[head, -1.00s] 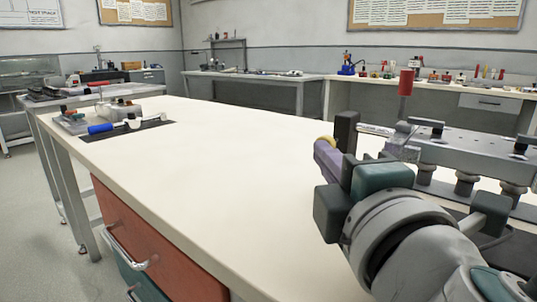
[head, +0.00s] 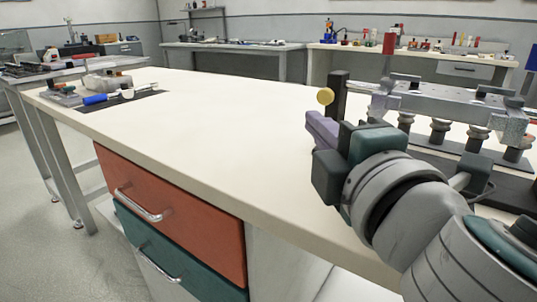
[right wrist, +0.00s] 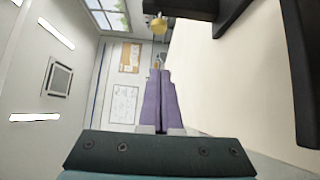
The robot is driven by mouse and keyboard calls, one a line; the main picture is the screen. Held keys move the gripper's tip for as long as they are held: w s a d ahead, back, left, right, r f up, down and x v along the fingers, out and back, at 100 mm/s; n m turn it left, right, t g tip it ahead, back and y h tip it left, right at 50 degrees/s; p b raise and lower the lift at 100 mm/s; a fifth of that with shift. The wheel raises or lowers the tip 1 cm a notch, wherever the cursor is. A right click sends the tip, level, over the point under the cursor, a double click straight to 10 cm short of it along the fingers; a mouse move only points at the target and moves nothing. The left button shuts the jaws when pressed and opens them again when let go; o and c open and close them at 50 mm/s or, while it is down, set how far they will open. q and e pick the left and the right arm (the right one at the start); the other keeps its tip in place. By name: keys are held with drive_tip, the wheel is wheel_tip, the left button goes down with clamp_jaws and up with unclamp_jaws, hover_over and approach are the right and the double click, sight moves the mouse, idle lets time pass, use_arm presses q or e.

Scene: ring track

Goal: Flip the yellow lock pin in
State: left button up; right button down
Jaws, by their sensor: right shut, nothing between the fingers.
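The yellow lock pin shows as a round yellow knob (head: 326,96) beside a black upright post (head: 339,92) at the left end of a grey metal fixture (head: 445,101). It also shows near the top of the right wrist view (right wrist: 159,26), beyond my fingertips. My right gripper (head: 316,127) has purple fingers, which are closed together and empty. They are below the knob in the head view and appear apart from it. The fingers also show in the right wrist view (right wrist: 160,78). My left gripper is not in view.
A red handle (head: 390,43) stands up behind the fixture. The white tabletop (head: 220,110) is clear to the left of my right gripper. A dark mat (head: 120,101) with tools, one blue-handled, lies at the far left. Drawers (head: 165,210) are under the front edge.

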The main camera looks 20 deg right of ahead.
drive_tip(key=s, duration=0.1)
drive_tip(key=s+d, duration=0.1)
drive_tip(key=shift+s+r, duration=0.15)
drive_tip(key=shift+s, duration=0.2)
drive_tip(key=s, duration=0.2)
drive_tip(key=s+b, duration=0.1)
drive_tip(key=shift+s+a, duration=0.3)
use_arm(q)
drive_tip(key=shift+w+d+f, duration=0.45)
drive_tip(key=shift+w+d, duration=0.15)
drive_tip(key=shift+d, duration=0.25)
use_arm(e)
drive_tip(key=shift+s, duration=0.3)
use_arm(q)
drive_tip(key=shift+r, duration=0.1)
use_arm(e)
drive_tip(key=shift+r, duration=0.1)
